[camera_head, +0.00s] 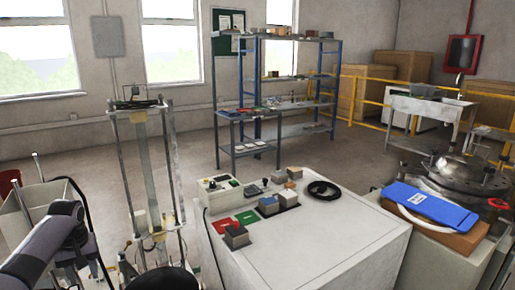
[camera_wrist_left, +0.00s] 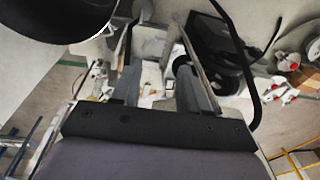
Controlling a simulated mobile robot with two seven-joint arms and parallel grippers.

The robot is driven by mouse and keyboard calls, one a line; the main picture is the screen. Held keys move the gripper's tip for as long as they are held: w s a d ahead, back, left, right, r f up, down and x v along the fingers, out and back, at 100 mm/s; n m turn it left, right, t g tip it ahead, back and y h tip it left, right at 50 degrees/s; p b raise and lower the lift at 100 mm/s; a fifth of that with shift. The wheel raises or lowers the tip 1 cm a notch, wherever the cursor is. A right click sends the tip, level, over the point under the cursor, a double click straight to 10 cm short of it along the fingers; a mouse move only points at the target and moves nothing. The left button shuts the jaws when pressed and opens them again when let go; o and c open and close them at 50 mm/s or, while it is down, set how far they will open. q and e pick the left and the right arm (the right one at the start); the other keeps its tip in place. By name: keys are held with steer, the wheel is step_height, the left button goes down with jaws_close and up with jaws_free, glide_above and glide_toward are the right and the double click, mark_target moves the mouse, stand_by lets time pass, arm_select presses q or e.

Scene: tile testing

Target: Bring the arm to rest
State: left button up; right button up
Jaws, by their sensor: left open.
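My left arm comes in from the lower left of the head view. My left gripper (camera_head: 97,262) is low at the left there, close to the tall metal test frame (camera_head: 150,180), and its fingers are hard to make out. In the left wrist view the two fingers of my left gripper (camera_wrist_left: 160,82) stand apart with a gap between them. I see nothing held between them. Whether the gripper touches the frame I cannot tell. My right gripper is in neither view.
A white bench (camera_head: 310,245) with a control box (camera_head: 219,188), small blocks and a black ring (camera_head: 324,190) stands at centre. A blue folder (camera_head: 432,207) lies on a box at the right. A blue shelf rack (camera_head: 244,105) stands behind, with open floor before it.

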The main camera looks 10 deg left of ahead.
arm_select(q)
steer(key=s+d+f+m+t+y, duration=0.1)
steer(key=s+d+f+m+t, duration=0.2)
steer(key=f, duration=0.4)
steer(key=s+d+f+m+t+y, duration=0.1)
steer(key=s+d+f+m+t, duration=0.15)
steer(key=s+f+m, duration=0.4)
steer(key=s+d+m+t+h, duration=0.2)
steer(key=s+d+m+h, duration=0.1)
steer(key=s+d, duration=0.5)
steer(key=s+d+m+t+h, duration=0.25)
steer(key=s+d, duration=0.35)
steer(key=d, duration=0.5)
steer(key=d+n, duration=0.4)
steer(key=d, duration=0.5)
step_height(320, 180, down, 7)
steer(key=w+b, duration=0.1)
steer(key=b, duration=0.9)
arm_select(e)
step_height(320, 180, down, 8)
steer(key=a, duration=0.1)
arm_select(q)
step_height(320, 180, up, 10)
steer(key=p, duration=1.2)
steer(key=shift+s+a+f, duration=0.15)
steer(key=shift+s+a, duration=0.1)
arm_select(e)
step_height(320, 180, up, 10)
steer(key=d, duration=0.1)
